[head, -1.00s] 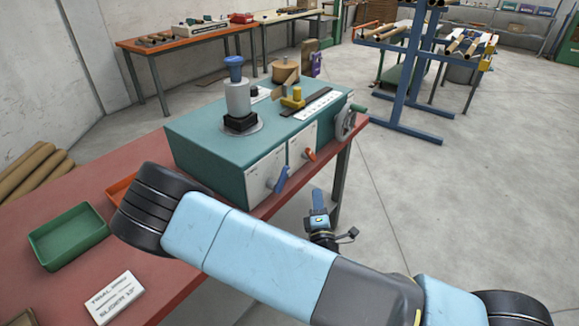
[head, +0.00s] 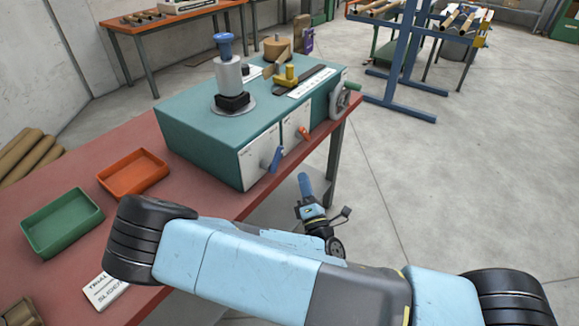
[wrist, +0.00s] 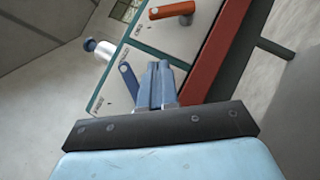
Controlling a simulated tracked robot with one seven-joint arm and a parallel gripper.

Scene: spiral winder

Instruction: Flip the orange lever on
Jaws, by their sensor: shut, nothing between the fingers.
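The orange lever (head: 304,133) sits on the right panel of the teal machine's front face. It also shows in the wrist view (wrist: 172,10), near the top, above and beyond my fingertips. A blue lever (head: 276,160) sits on the left panel; in the wrist view it (wrist: 129,82) lies just left of my fingers. My gripper (head: 304,178) is in front of the machine, apart from the orange lever. In the wrist view my gripper's fingers (wrist: 157,66) are together with nothing between them. Whether they touch anything cannot be told.
The teal machine (head: 190,125) stands on a red-topped bench (head: 60,195) and carries a grey post with a blue knob (head: 224,45). A handwheel (head: 341,100) is at its right end. Green (head: 62,222) and orange (head: 132,173) trays lie left. Open floor is right.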

